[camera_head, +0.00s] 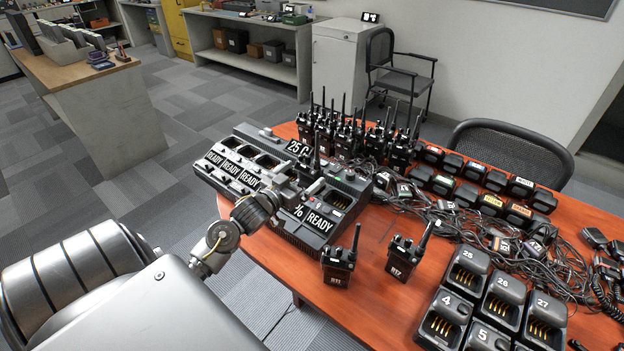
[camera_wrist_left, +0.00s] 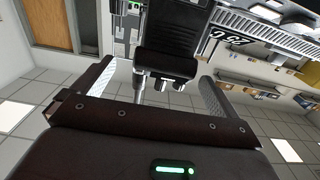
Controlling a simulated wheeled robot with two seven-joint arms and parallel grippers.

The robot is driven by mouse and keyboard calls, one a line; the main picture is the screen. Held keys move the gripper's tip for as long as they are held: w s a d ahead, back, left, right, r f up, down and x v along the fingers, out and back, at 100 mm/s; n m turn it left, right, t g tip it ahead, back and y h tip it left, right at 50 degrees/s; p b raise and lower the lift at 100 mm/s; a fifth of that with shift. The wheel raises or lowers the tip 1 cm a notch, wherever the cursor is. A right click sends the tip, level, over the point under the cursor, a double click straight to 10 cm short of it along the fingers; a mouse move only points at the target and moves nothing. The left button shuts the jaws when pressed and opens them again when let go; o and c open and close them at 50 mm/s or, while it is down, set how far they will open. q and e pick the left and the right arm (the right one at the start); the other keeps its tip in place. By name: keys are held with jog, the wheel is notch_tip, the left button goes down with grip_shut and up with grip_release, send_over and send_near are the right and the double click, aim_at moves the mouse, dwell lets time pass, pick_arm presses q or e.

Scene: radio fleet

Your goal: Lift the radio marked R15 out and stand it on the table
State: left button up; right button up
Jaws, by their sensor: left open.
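The multi-slot charger (camera_head: 300,236) stands at the table's left edge, with several white READY labels. One black radio (camera_head: 312,168) with a short antenna stands in it beside my left gripper (camera_head: 292,188); its marking is not readable. In the left wrist view, the open fingers (camera_wrist_left: 157,82) lie on either side of a black radio (camera_wrist_left: 168,48), its knobs pointing toward the palm. I see gaps beside it and cannot tell any contact. My right gripper is not in view.
Two radios, seemingly marked R11 (camera_head: 338,263) and R17 (camera_head: 405,258), stand on the table (camera_head: 375,305) in front of the charger. More radios (camera_head: 345,135) crowd the back. Cables (camera_head: 450,225) and numbered chargers (camera_head: 497,305) fill the right. Bare wood lies around the two front radios.

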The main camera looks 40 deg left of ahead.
aim_at(304, 169)
pick_arm(q)
jog(key=shift+w+r, duration=0.2)
jog(key=shift+w, duration=0.1)
jog(key=w, duration=0.1)
jog(key=w+p, duration=0.1)
jog(key=w, duration=0.2)
jog(key=shift+w+a, duration=0.3)
jog(key=shift+f, duration=0.1)
jog(key=c, duration=1.6)
jog(key=shift+c, duration=0.7)
